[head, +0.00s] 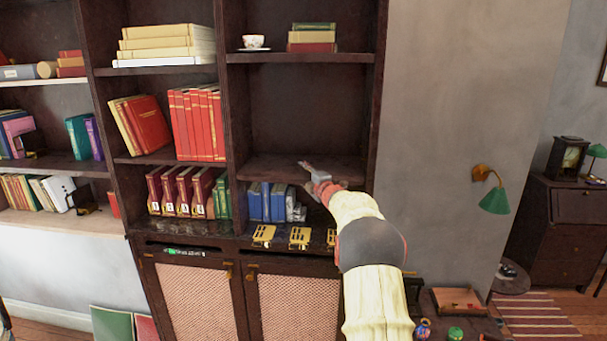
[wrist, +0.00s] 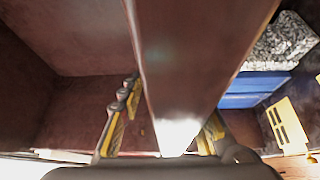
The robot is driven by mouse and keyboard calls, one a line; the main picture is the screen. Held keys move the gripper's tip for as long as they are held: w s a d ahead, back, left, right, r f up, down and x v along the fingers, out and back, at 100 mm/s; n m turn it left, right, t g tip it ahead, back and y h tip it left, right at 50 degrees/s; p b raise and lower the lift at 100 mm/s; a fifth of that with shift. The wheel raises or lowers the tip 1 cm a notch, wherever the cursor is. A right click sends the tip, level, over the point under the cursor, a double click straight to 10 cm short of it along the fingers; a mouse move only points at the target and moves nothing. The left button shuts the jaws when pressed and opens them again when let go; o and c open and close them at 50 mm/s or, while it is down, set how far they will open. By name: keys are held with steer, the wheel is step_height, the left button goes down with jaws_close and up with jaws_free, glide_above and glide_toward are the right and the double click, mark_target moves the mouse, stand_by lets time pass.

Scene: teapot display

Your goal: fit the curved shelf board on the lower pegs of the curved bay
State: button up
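The dark brown curved shelf board (head: 268,167) lies roughly level across the right-hand bay, above the blue books. In the wrist view the board (wrist: 185,60) runs away between the fingers, with its edge towards the camera. My gripper (head: 314,174) is at the board's front edge, right of its middle. In the wrist view my gripper (wrist: 168,128) has a yellow-padded finger on each side of the board and looks shut on it. The lower pegs are not visible, so I cannot tell whether the board rests on them.
Blue books (head: 266,202) and a grey speckled block (wrist: 284,40) stand below the board. Brass stands (head: 299,237) line the ledge in front. The bay above the board is empty up to a shelf (head: 270,58) holding a cup and books. Red books (head: 197,125) fill the left neighbour.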

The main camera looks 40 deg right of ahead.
steer(key=shift+f, duration=0.15)
steer(key=shift+f, duration=0.3)
steer(key=shift+s+r, duration=0.15)
steer(key=shift+s, duration=0.2)
steer(key=v, duration=1.1)
steer(key=shift+a+r, duration=0.2)
steer(key=shift+s, duration=0.1)
